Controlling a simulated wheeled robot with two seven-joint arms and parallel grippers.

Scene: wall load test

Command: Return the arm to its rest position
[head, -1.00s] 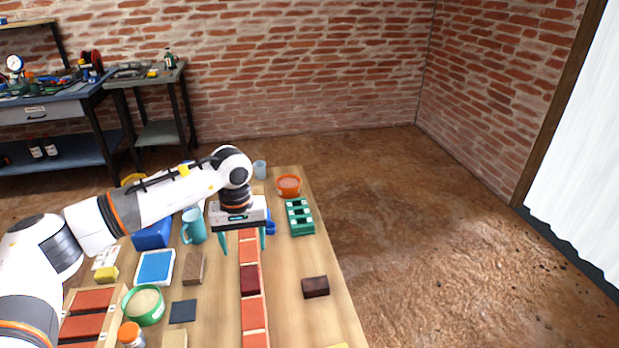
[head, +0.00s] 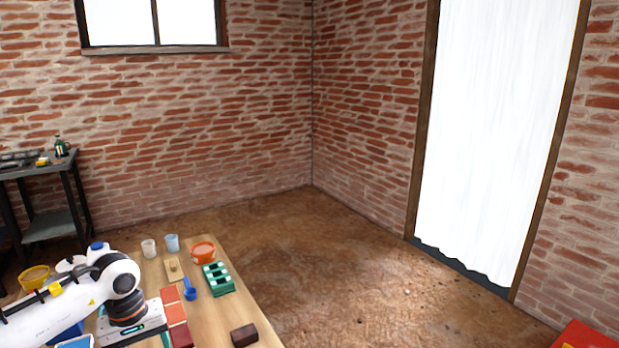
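My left arm (head: 45,312) comes in at the lower left, over the left part of the table. Its gripper (head: 134,335) hangs at the bottom edge, just left of the row of red bricks (head: 173,308). The gripper's fingers are mostly hidden or cut off by the frame, so its opening does not show. No held thing is visible. My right arm and gripper are not in view.
The wooden table (head: 215,320) carries a green rack (head: 218,279), an orange bowl (head: 203,252), a blue scoop (head: 189,289), two cups, and a dark brick (head: 244,336) near the right edge. Open floor (head: 350,270) lies right of the table.

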